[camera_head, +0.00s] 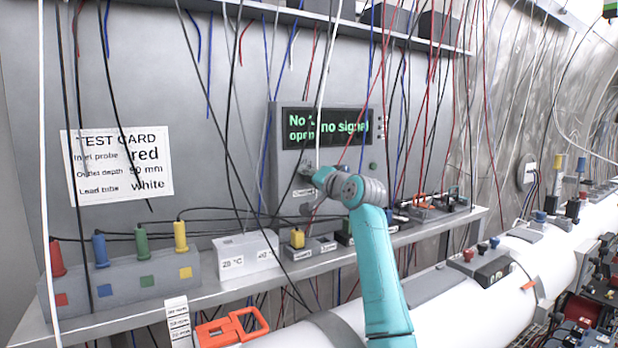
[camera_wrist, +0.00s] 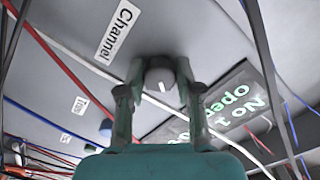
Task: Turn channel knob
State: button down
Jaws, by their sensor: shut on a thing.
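The channel knob (camera_wrist: 160,78) is a round grey knob with a white pointer line, below the Channel label (camera_wrist: 118,32) in the wrist view. My gripper (camera_wrist: 160,70) has one finger on each side of the knob and is shut on it. In the head view my gripper (camera_head: 308,173) reaches the lower left front of the grey instrument box (camera_head: 352,163); the knob is mostly hidden there. The box's dark display (camera_head: 326,127) shows green text with "No 1", "open" and "no signal", partly covered by wires.
Many thin wires hang around my arm and across the box. A TEST CARD (camera_head: 117,165) is on the wall at left. Coloured probes stand in a grey block (camera_head: 130,283) on the shelf, beside a white block (camera_head: 246,252). An orange clip (camera_head: 232,328) sits at the shelf's front.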

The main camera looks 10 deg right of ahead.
jog(key=c, duration=0.8)
grip_release()
jog(key=shift+o, duration=0.2)
jog(key=shift+s+d, duration=0.1)
jog(key=v, duration=0.7)
jog(key=shift+s, duration=0.15)
